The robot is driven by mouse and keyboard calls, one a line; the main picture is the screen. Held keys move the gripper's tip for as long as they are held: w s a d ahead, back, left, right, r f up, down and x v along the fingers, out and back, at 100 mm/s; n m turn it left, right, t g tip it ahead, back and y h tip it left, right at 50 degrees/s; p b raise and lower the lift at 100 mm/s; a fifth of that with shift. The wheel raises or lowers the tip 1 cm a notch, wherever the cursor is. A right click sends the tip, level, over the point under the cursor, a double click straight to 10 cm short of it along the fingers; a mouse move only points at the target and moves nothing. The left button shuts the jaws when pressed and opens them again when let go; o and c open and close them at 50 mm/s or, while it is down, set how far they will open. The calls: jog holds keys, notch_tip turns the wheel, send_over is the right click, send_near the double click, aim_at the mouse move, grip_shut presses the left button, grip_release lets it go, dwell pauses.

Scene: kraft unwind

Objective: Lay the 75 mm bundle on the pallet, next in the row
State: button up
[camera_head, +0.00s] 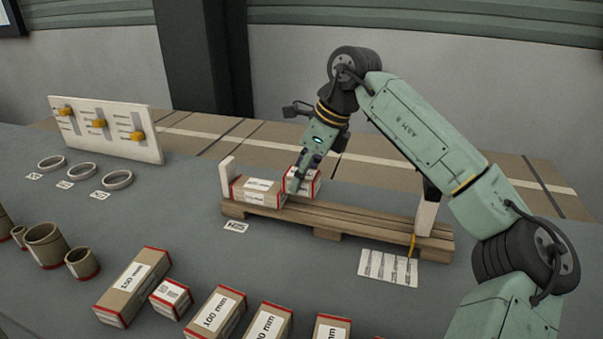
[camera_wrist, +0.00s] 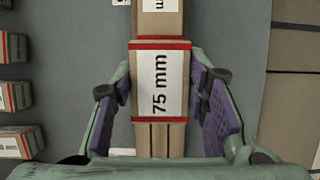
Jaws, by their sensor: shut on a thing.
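The 75 mm bundle (camera_wrist: 158,82) is a brown kraft block with red edges and a white label. My gripper (camera_head: 302,180) is shut on it, with one purple-padded finger on each side in the wrist view. The wooden pallet (camera_head: 360,222) is below it. Another bundle (camera_head: 256,191) lies at the pallet's left end, and it also shows just beyond the held bundle in the wrist view (camera_wrist: 159,24). The held bundle looks a little higher than that one, close to its right end. Whether they touch, I cannot tell.
White posts stand at the pallet's left (camera_head: 227,171) and right (camera_head: 427,212) ends. The pallet is bare right of the held bundle. More bundles (camera_head: 215,314) line the table's front. A label sheet (camera_head: 388,268) lies before the pallet. Rings, brown cores and a white panel (camera_head: 105,128) are left.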

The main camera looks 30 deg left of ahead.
aim_at(301, 193)
jog(key=shift+f+b, duration=1.35)
jog(key=shift+f, duration=0.9)
jog(key=shift+f, duration=0.15)
jog(key=o, duration=1.2)
jog(key=v, duration=1.2)
jog(key=shift+w, duration=0.1)
jog(key=shift+f, duration=0.1)
